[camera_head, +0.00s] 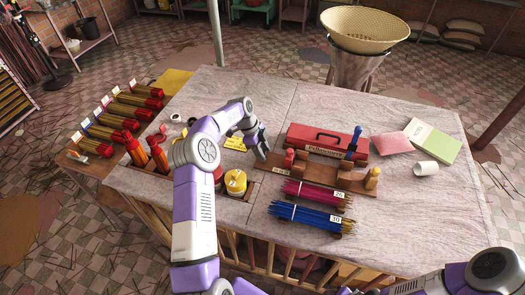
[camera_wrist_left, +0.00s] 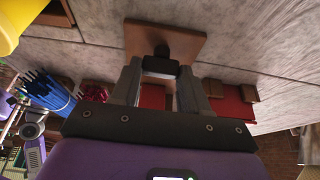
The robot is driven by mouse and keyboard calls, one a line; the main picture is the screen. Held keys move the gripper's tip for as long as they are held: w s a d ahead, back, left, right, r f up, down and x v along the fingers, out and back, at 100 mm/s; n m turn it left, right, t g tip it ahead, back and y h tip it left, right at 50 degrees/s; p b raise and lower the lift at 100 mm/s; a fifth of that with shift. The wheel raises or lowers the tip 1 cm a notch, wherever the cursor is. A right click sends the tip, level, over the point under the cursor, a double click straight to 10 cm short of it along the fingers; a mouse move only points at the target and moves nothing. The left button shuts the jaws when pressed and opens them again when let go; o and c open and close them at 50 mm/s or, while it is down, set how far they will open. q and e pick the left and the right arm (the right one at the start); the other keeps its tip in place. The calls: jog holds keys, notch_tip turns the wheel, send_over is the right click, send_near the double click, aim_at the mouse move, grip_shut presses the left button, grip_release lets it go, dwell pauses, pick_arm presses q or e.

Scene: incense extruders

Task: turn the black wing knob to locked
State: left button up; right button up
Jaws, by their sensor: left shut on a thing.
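In the left wrist view, the black wing knob (camera_wrist_left: 160,68) shows as a small dark block in front of a square brown wooden plate (camera_wrist_left: 190,42). My left gripper (camera_wrist_left: 160,84) has a finger on each side of the knob and is shut on it. The knob's exact angle and any locked mark cannot be made out. In the head view, my left gripper (camera_head: 262,151) is low over the table, left of the red box, and the knob is hidden by it. My right arm enters at the bottom right; its gripper is out of frame.
A red box (camera_head: 312,137) and a wooden rack (camera_head: 330,180) stand right of my left gripper. Pink (camera_head: 300,190) and blue (camera_head: 300,217) stick bundles lie in front. A yellow container (camera_head: 235,183) stands close to my left arm. Red extruders (camera_head: 135,150) stand at left.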

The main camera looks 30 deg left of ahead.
pick_arm(q)
jog(key=o, duration=1.1)
jog(key=shift+c, duration=0.2)
jog(key=v, duration=0.7)
jog(key=shift+r+p, duration=0.25)
jog(key=shift+p, duration=0.1)
jog(key=shift+a, duration=0.15)
